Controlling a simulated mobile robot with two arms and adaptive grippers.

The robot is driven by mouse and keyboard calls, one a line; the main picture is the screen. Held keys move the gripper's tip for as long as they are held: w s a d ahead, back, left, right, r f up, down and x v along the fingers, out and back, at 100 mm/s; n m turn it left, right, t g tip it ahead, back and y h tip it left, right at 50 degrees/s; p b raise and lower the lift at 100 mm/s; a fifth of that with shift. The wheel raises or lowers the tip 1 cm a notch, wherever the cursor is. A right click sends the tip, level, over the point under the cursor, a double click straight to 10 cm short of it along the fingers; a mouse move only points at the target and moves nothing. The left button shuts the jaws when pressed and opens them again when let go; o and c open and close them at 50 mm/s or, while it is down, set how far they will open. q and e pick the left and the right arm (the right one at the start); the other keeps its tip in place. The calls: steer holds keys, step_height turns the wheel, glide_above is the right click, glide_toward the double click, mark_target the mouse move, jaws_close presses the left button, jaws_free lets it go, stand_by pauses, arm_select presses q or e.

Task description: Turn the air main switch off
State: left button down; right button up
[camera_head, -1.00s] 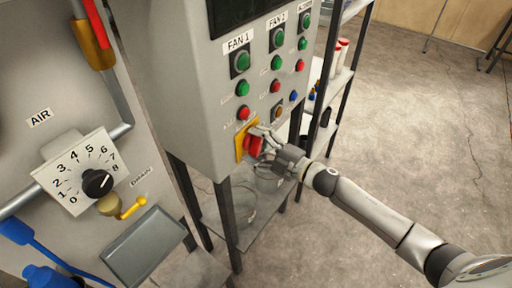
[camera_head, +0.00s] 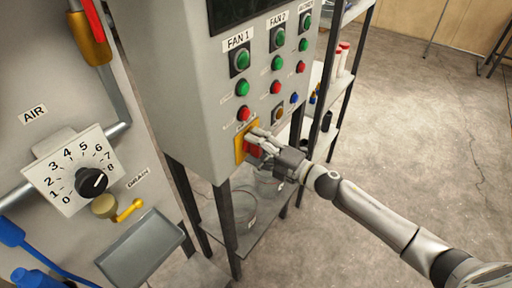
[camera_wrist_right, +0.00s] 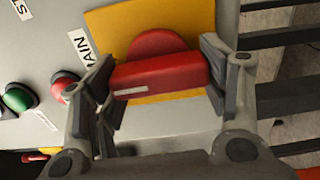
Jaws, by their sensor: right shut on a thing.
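The main switch is a red rotary handle (camera_head: 251,150) on a yellow plate (camera_head: 240,144) at the lower front of the grey control box. In the right wrist view the red handle (camera_wrist_right: 160,76) lies across the picture, with the yellow plate (camera_wrist_right: 120,25) behind it and a partly cut-off label beside it. My right gripper (camera_head: 258,145) is at the switch, shut on the red handle, with one finger at each end; it also shows in the right wrist view (camera_wrist_right: 162,85). Its fingers hide part of the handle in the head view. My left gripper is not in view.
Green and red buttons (camera_head: 243,88) sit above the switch. A numbered AIR dial (camera_head: 91,182) and a yellow drain lever (camera_head: 129,210) are at left. A shelf rack (camera_head: 338,75) stands behind the box. Open floor (camera_head: 420,120) lies to the right.

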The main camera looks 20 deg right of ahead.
steer(key=o, duration=1)
steer(key=v, duration=1.2)
